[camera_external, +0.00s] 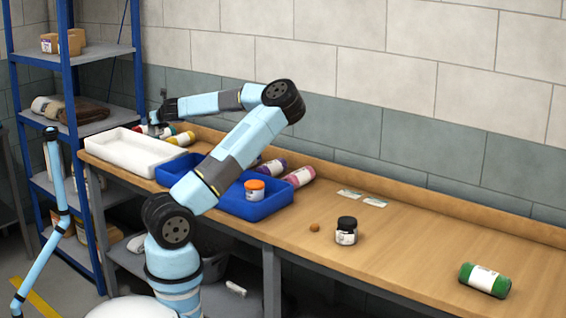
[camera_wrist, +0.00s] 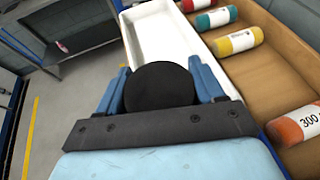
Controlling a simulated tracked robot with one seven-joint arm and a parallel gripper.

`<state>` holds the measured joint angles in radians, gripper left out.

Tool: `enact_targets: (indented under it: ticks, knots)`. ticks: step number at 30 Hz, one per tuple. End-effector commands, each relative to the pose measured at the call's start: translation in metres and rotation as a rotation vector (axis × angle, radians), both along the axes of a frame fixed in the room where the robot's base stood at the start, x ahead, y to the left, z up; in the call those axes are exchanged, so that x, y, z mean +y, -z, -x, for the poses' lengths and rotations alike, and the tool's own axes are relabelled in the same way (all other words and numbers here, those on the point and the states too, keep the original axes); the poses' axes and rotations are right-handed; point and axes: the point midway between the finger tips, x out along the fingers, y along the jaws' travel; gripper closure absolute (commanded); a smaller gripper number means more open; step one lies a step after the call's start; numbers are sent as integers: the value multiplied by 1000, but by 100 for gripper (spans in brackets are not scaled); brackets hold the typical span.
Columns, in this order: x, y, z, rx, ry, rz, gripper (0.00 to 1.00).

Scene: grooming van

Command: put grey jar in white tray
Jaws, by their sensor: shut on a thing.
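My gripper (camera_wrist: 162,88) is shut on a jar with a dark round lid, taken to be the grey jar (camera_wrist: 160,86). I see it from above, so its sides are hidden. The white tray (camera_external: 120,160) stands at the left end of the bench. In the wrist view the empty tray (camera_wrist: 152,40) extends beyond the jar, and the jar and fingers cover its near part. In the external view my gripper (camera_external: 158,115) is raised near the tray's back side. Its exact height over the tray cannot be told.
A blue tray (camera_external: 262,208) beside the white one holds an orange-lidded jar (camera_external: 254,189). Several coloured bottles lie behind the trays, including a yellow one (camera_wrist: 238,41). A black-lidded jar (camera_external: 346,231) and a green bottle (camera_external: 485,280) are farther right. Blue shelving (camera_external: 70,90) stands left.

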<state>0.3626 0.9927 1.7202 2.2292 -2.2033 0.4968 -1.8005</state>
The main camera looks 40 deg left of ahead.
Motion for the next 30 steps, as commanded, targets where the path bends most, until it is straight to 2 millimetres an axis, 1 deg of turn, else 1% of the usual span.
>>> enact_targets:
  ticks: [12, 18, 30]
  knots:
    - [19, -35, 32, -7, -117, 2, 69]
    - [24, -51, 45, -4, -165, 2, 69]
    - [29, -66, 57, -2, -210, 1, 69]
